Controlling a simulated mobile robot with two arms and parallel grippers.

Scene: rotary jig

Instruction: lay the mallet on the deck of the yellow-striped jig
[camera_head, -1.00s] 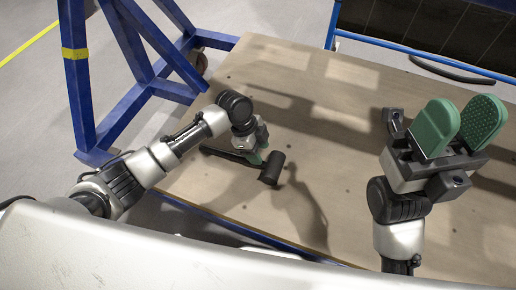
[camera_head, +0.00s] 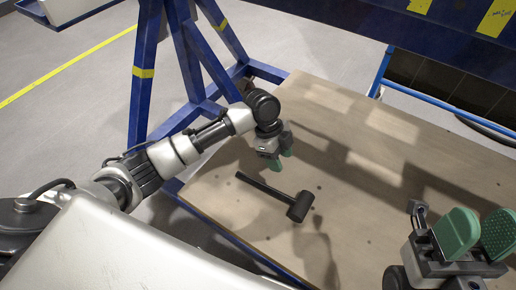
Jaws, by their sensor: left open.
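The black mallet (camera_head: 268,189) lies flat on the light wooden deck (camera_head: 350,145), near its front left part. Its handle points to the upper left and its head to the lower right. My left gripper (camera_head: 281,158) is open and empty, just above and beyond the handle, apart from it. The blue jig frame (camera_head: 139,110) carries a yellow stripe (camera_head: 143,72) on its post at the deck's left end. My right gripper (camera_head: 478,232), with green pads spread apart, is open and empty over the deck at the lower right.
A blue beam with yellow labels (camera_head: 497,16) spans the top right. A blue rail (camera_head: 440,95) runs along the deck's far side. The middle of the deck is clear, with shadows across it. A yellow floor line (camera_head: 60,75) lies at the left.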

